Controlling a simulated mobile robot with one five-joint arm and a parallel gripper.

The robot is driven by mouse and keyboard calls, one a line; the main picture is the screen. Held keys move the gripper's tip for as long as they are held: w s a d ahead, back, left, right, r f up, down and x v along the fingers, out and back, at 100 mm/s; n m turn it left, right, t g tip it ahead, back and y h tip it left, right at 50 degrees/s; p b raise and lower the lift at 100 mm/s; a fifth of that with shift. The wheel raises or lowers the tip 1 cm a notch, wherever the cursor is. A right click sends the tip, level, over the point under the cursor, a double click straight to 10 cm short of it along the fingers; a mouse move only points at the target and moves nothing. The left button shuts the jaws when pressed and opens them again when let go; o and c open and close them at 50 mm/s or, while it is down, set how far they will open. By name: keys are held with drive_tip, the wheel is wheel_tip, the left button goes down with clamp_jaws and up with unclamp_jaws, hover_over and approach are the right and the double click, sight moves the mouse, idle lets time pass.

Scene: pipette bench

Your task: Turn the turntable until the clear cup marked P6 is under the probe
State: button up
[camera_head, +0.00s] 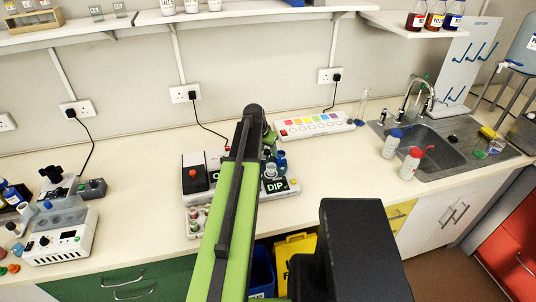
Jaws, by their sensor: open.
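A low white bench unit (293,187) stands mid-counter, with a black plate marked DIP (276,186) at its front. Small vessels stand on it, one dark blue (281,160) and one clear-looking (270,171). My green arm crosses in front and hides much of the unit. I cannot make out a turntable, a probe or the mark P6 there. The dark end of my arm is over the back of the unit. My gripper's fingers do not show, so their place relative to the cups is hidden.
A black box with a red button (194,173) and a small tray of vials (196,221) stand left of the unit. A white instrument (62,228) is at far left. Behind right lies a strip of coloured squares (313,125). Wash bottles (411,163) stand beside the sink (452,146).

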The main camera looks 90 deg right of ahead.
drive_tip(key=p+v, duration=1.6)
drive_tip(key=v, duration=0.1)
drive_tip(key=shift+r, duration=0.2)
drive_tip(key=shift+w, duration=0.1)
